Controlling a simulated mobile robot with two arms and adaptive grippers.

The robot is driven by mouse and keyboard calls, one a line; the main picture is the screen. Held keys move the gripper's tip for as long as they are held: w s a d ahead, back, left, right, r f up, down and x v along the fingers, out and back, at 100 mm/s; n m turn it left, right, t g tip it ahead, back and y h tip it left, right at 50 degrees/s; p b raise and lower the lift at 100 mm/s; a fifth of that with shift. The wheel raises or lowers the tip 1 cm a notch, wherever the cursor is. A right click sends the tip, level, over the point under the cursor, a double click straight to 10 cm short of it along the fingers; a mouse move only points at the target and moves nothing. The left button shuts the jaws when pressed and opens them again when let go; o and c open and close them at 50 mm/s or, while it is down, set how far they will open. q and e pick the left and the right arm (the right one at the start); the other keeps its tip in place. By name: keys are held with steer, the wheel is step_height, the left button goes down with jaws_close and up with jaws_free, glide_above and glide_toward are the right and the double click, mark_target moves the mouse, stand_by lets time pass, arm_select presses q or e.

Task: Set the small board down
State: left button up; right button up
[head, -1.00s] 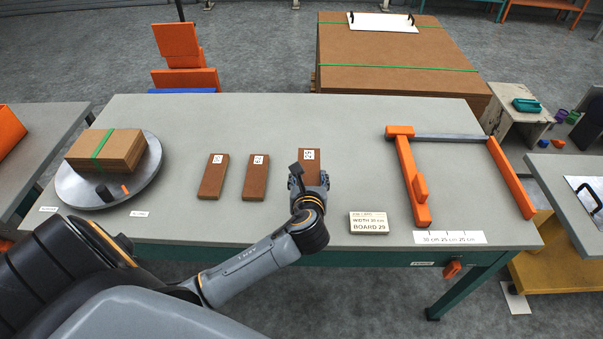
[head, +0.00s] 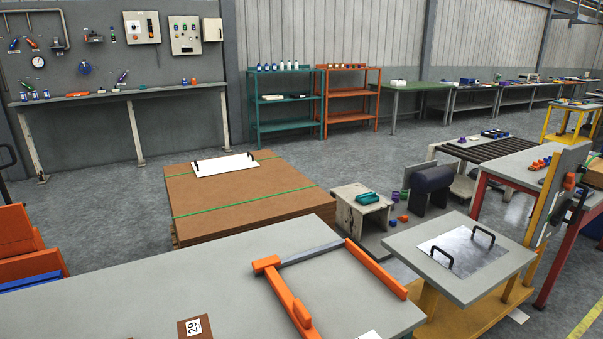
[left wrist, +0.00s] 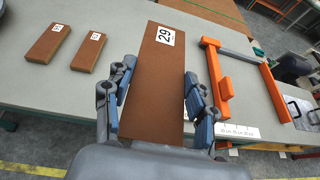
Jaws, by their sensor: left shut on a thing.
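The small board (left wrist: 155,85) is brown, with a white label reading 29. In the left wrist view it lies lengthwise between the fingers of my left gripper (left wrist: 158,82), which is shut on its two long sides. In the head view only its labelled end (head: 182,326) shows at the bottom edge; the rest is cut off. I cannot tell whether it touches the table. Two similar brown boards, one (left wrist: 48,43) and another (left wrist: 88,51), lie on the table to the left in the left wrist view. My right gripper is not in view.
An orange frame with a grey bar (head: 312,252) lies on the grey table (head: 130,290), right of the board. A side stand holds a metal plate with black handles (head: 462,248). A large strapped brown stack (head: 240,200) stands behind the table. Bare tabletop lies left of the frame.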

arm_select(q)
steer(key=shift+n, duration=0.3)
steer(key=w+a+f+b, duration=0.1)
steer(key=w+a+f, duration=0.4)
steer(key=f, duration=0.1)
steer(key=w+a+f+b, duration=0.1)
steer(key=w+a+f, duration=0.4)
steer(key=f, duration=0.1)
steer(key=w+a+f+b, duration=0.1)
steer(key=w+a+f, duration=0.3)
steer(key=a+f, duration=0.2)
steer(key=shift+w+f, duration=0.4)
steer(key=shift+w+a+f+b, duration=0.15)
steer(key=shift+f+b, duration=0.3)
steer(key=shift+f, duration=1.3)
steer(key=shift+f, duration=0.15)
steer(key=o, duration=1.3)
steer(key=shift+c, duration=0.2)
